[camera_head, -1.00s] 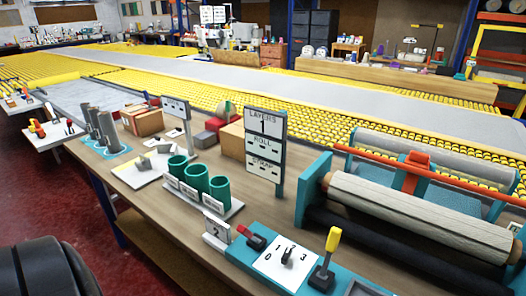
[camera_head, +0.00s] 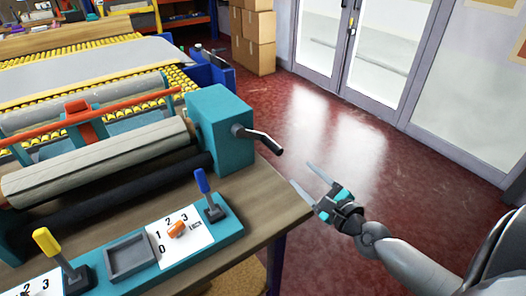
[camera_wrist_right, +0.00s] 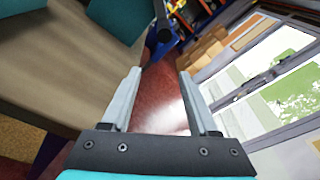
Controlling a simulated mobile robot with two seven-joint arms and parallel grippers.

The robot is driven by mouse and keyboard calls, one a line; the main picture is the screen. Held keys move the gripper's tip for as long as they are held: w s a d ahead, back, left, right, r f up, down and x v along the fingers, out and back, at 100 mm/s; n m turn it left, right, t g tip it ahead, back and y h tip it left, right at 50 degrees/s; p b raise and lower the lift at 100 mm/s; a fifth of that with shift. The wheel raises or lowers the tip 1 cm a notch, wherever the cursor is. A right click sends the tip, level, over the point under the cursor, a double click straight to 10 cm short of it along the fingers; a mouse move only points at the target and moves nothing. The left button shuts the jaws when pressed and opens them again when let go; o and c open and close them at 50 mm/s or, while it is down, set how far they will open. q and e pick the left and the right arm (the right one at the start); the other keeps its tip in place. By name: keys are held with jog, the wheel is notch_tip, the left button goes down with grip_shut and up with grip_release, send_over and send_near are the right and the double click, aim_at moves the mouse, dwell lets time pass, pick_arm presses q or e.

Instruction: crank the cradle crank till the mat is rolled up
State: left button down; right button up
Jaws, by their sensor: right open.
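The cradle crank (camera_head: 258,138) is a dark arm with a black handle on the right side of the teal end housing (camera_head: 222,130). The mat (camera_head: 95,170) shows as a pale grey roll lying along the cradle, above a black roller. My right gripper (camera_head: 301,172) is open and empty, in the air beyond the table's right edge, a little right of and below the crank, not touching it. In the right wrist view the crank's dark handle (camera_wrist_right: 163,36) shows ahead, beyond the spread fingertips (camera_wrist_right: 160,74). My left gripper is out of view.
The table's right corner (camera_head: 285,215) lies just left of my right gripper. A teal panel with a blue lever (camera_head: 203,183) and a yellow lever (camera_head: 48,243) runs along the front. Cardboard boxes (camera_head: 253,40) stand behind. The red floor (camera_head: 340,125) right of the table is clear.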

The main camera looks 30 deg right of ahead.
aim_at(283, 154)
jog(key=s+m+b, duration=0.1)
jog(key=m, duration=0.1)
jog(key=s+r+m, duration=0.1)
jog(key=m, duration=0.1)
jog(key=s+m+y+b, duration=0.1)
jog(key=m, duration=0.1)
jog(key=shift+s+a+r+t+b, duration=0.15)
jog(key=shift+a+r+t+b, duration=0.15)
jog(key=shift+t+b, duration=0.1)
jog(key=w, duration=0.8)
jog(key=w+a+r+p, duration=0.1)
jog(key=w, duration=0.4)
jog(key=shift+a, duration=0.1)
jog(key=shift+w+f, duration=0.1)
jog(key=shift+w, duration=0.65)
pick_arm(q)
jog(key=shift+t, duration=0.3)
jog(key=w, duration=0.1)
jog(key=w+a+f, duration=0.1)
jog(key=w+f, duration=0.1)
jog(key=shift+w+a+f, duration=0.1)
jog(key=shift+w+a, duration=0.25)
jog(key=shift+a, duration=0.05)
pick_arm(e)
jog(key=shift+c, duration=0.4)
